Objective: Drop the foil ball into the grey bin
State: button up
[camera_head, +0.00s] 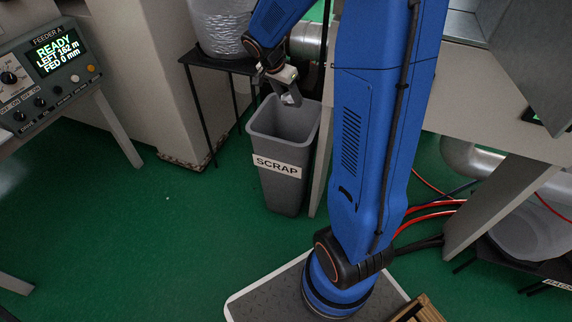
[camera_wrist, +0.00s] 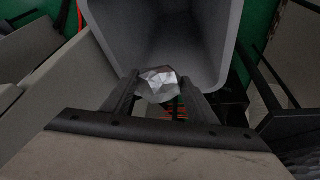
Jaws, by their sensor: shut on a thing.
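The foil ball (camera_wrist: 158,84) is a crumpled, shiny silver lump between the fingertips of my gripper (camera_wrist: 157,88) in the wrist view. My gripper is shut on it. The grey bin (camera_head: 283,145), a tall open bin with a SCRAP label, stands on the green floor left of my blue arm in the head view. In that view my gripper (camera_head: 291,97) points down at the bin's open top, near its back rim. The wrist view looks into the open grey bin (camera_wrist: 205,35) behind the ball. The ball's height relative to the rim is hard to tell.
A dark stand (camera_head: 215,64) with a foil-like roll (camera_head: 218,28) stands behind the bin at left. A beige machine leg (camera_head: 322,150) is close to the bin's right side. A feeder panel (camera_head: 50,70) reads READY at far left. Green floor (camera_head: 140,230) is clear at left.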

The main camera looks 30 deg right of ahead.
jog(key=shift+f, duration=0.4)
jog(key=o, duration=1.1)
jog(key=shift+o, duration=0.2)
jog(key=v, duration=1.7)
jog(key=shift+r, duration=0.25)
jog(key=shift+s, duration=0.1)
